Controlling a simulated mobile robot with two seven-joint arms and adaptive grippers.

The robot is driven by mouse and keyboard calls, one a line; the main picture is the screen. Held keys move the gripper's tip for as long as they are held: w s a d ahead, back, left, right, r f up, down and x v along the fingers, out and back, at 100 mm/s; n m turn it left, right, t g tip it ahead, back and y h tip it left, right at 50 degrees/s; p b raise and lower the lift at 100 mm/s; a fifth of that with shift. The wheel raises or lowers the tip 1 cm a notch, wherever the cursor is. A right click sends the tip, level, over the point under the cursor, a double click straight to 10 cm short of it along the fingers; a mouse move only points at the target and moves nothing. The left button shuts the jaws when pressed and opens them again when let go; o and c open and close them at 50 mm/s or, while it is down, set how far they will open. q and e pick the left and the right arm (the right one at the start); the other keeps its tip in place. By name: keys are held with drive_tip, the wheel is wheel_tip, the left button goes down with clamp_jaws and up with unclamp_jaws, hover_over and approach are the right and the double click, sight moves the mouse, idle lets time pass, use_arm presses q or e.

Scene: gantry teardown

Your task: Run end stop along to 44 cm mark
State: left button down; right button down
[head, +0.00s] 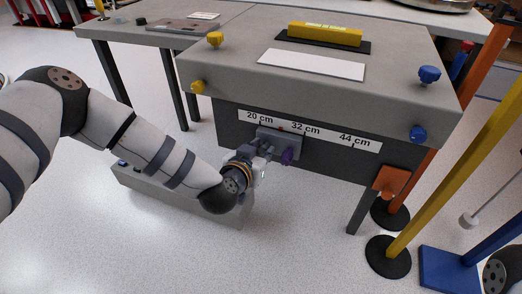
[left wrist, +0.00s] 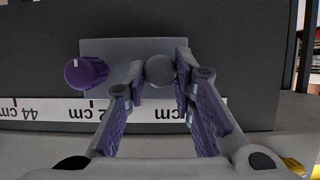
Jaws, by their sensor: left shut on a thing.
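The end stop is a grey plate (head: 268,133) on the dark front panel of the table, just under the white scale strip (head: 312,131). It sits around the 20 to 32 cm stretch, left of the 44 cm mark. It carries a purple knob (head: 287,157) and a round grey knob. In the left wrist view the picture is upside down; the plate (left wrist: 120,55), purple knob (left wrist: 86,72) and grey knob (left wrist: 160,70) all show. My left gripper (left wrist: 165,88) is shut on the grey knob, with purple-padded fingers on either side. My right gripper is out of view.
An orange bracket (head: 389,180) stands at the panel's right end, past the 44 cm mark. Yellow knobs (head: 198,87) and blue knobs (head: 417,134) are on the tabletop block. A yellow post (head: 455,165) rises at right. The panel between stop and bracket looks clear.

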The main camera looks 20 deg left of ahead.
use_arm(q)
drive_tip(key=d, duration=1.8)
drive_tip(key=shift+s+d+p, duration=0.35)
drive_tip(key=c, duration=1.3)
unclamp_jaws()
drive_tip(key=shift+d, duration=0.15)
drive_tip(key=shift+c, duration=0.2)
drive_tip(key=shift+s, duration=0.1)
drive_tip(key=v, duration=1.1)
drive_tip(key=shift+s+r, duration=0.25)
drive_tip(key=shift+s, duration=0.1)
